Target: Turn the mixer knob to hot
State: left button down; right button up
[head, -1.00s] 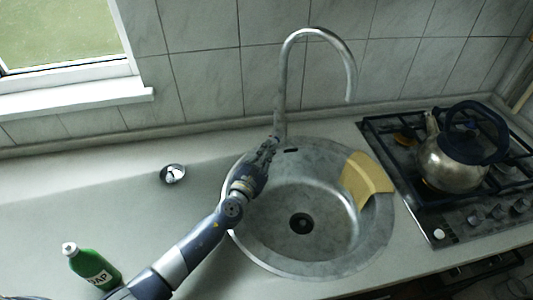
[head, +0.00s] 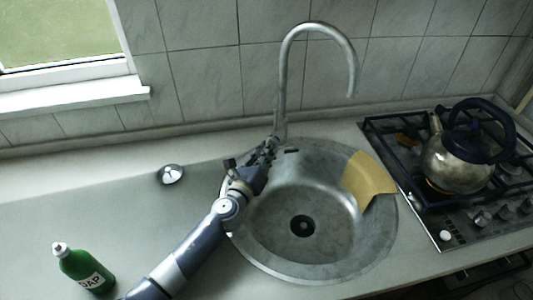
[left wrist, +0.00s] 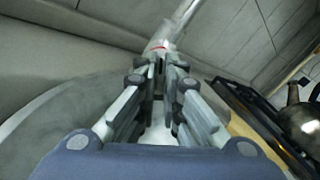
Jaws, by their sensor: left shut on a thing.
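The grey mixer tap (head: 281,95) rises behind the round steel sink (head: 345,262), its tall spout arching over to the right. My left gripper (head: 272,145) is at the foot of the tap, on its near left side. In the left wrist view the fingers (left wrist: 160,62) are close together and shut on the mixer knob at the tap's base. The fingers hide most of the knob. A small red mark on the tap body (left wrist: 158,45) shows just beyond the fingertips. My right gripper is in neither view.
A yellow cloth (head: 367,182) hangs over the sink's right rim. A kettle (head: 452,160) stands on the gas hob (head: 425,195) at right. A green soap bottle (head: 85,270) and a small round metal object (head: 171,174) are on the left counter.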

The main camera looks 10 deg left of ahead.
pick_arm(q)
jog(key=shift+n, duration=1.2)
jog(key=c, duration=1.7)
grip_release()
jog(key=v, duration=1.2)
